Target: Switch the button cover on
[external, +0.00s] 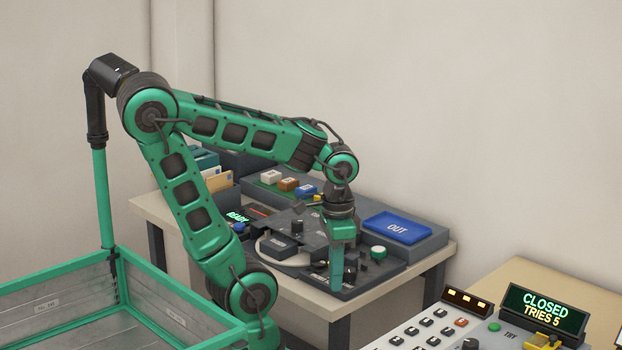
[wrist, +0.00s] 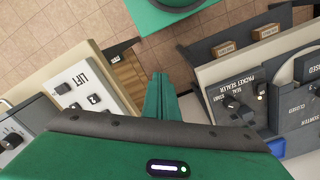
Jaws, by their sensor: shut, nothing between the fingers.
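I cannot tell for sure which part is the button cover. The dark control console (external: 380,268) on the table carries a round green-and-white button (external: 378,251) and several small black knobs and blocks. In the wrist view a panel marked PACKET SEALER (wrist: 215,92) has black knobs (wrist: 232,103) beside SEAL and START labels. My gripper (external: 337,287) points down at the console's front edge in the external view. In the wrist view its green fingers (wrist: 164,82) are together and empty, apart from the panel's knobs, over the gap between the panels.
A blue OUT tray (external: 398,228) lies at the table's right. A keypad panel (external: 430,330) and a CLOSED, TRIES 5 display (external: 543,312) stand at the lower right. The LIFT panel (wrist: 78,90) is left of the fingers. A green-framed bin (external: 120,310) is at the lower left.

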